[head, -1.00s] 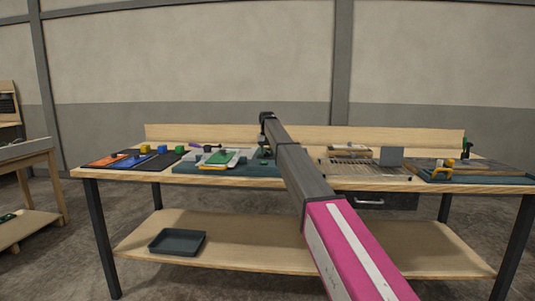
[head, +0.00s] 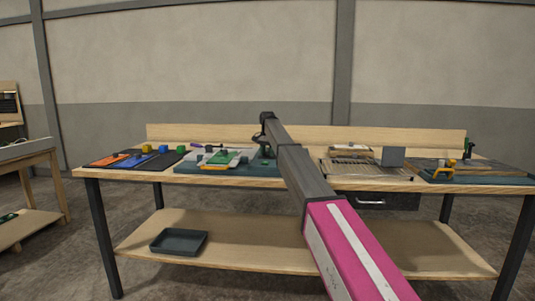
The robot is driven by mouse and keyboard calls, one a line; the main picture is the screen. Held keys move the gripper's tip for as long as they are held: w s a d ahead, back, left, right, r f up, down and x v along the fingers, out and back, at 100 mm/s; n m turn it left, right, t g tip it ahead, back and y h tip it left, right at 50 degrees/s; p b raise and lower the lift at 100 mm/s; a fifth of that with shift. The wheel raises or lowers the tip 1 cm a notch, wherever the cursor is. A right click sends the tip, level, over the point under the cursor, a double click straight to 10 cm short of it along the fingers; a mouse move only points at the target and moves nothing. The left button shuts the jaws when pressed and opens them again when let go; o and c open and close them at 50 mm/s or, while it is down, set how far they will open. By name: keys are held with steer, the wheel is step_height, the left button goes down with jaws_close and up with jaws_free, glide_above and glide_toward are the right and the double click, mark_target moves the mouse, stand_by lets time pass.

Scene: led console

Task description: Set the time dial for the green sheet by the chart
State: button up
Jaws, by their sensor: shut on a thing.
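The green sheet (head: 222,158) lies with white and yellow pieces on a teal board (head: 262,171), left of the middle of the bench. My gripper (head: 264,151) is small and dark at the right end of this board, below the far end of my arm. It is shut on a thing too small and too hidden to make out. The time dial cannot be told apart from the gripper at this size. No chart can be made out for certain; a plain grey panel (head: 392,157) stands upright right of the arm.
Orange, blue and black mats (head: 138,161) with small coloured blocks lie at the left. A slatted tray (head: 350,168) and a second teal board (head: 440,177) are at the right. A dark tray (head: 179,242) sits on the lower shelf. My arm crosses the middle of the bench.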

stand_by(0.5)
steer(key=o, duration=0.8)
steer(key=shift+o, duration=0.2)
steer(key=shift+r, duration=0.1)
step_height(320, 180, up, 10)
steer(key=shift+f, duration=0.2)
steer(key=shift+r, duration=0.55)
